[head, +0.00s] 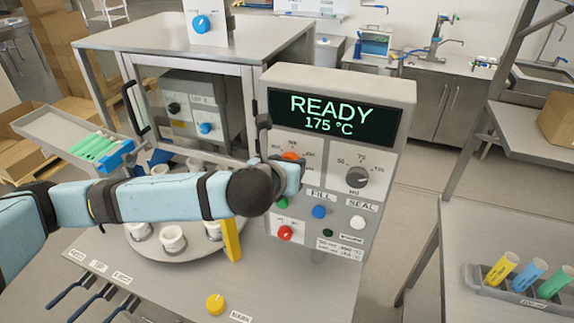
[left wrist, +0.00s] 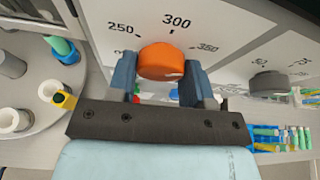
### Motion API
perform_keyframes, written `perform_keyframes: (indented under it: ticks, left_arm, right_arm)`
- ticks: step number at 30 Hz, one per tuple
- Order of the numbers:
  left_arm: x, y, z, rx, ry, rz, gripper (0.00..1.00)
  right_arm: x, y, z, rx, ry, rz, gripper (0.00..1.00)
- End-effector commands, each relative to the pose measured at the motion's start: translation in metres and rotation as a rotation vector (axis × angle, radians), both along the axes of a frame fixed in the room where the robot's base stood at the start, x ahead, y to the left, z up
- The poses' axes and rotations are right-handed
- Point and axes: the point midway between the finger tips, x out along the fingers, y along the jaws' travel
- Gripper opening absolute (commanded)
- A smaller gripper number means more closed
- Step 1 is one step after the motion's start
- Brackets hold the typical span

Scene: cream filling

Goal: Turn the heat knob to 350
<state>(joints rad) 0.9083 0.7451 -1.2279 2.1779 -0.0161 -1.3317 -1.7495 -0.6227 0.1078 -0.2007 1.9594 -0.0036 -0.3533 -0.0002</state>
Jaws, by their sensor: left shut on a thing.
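The orange heat knob (left wrist: 161,61) sits on the panel below printed marks 250, 300 and 350 in the left wrist view. My left gripper (left wrist: 166,78) has its two blue-grey fingers on either side of the knob, shut on it. In the head view the top of the orange knob (head: 290,156) shows above my left gripper (head: 287,170), which hides most of it. I cannot tell which mark the knob points to. The display (head: 333,117) on the panel reads READY, 175 °C. My right gripper is not in view.
A black knob (head: 358,178) stands to the right on the same panel. Blue (head: 319,212), white (head: 358,222) and red (head: 285,233) controls are below. A turntable (head: 188,255) with white cups lies under my left arm. A yellow post (head: 231,240) stands close to the arm.

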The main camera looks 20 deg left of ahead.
Motion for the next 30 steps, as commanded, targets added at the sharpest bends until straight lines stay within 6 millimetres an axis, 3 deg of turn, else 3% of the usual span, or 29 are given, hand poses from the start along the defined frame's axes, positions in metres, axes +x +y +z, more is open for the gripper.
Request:
perform_keyframes:
  ticks: [22, 23, 25, 30]
  left_arm:
    - [-0.0004, -0.0004, -0.0013, 0.090, -0.001, -0.001, 0.23]
    - [-0.0004, -0.0003, -0.0014, 0.090, -0.001, -0.001, 0.51]
    - [-0.0003, -0.0003, -0.0013, 0.090, -0.001, -0.001, 0.67]
    - [-0.0002, -0.0004, -0.0007, 0.089, -0.002, 0.000, 0.70]
  right_arm:
    - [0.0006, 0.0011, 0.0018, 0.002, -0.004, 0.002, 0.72]
    - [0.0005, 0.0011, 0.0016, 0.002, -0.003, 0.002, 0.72]
    - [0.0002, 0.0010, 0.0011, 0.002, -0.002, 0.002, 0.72]
    - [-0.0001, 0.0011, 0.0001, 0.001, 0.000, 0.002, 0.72]
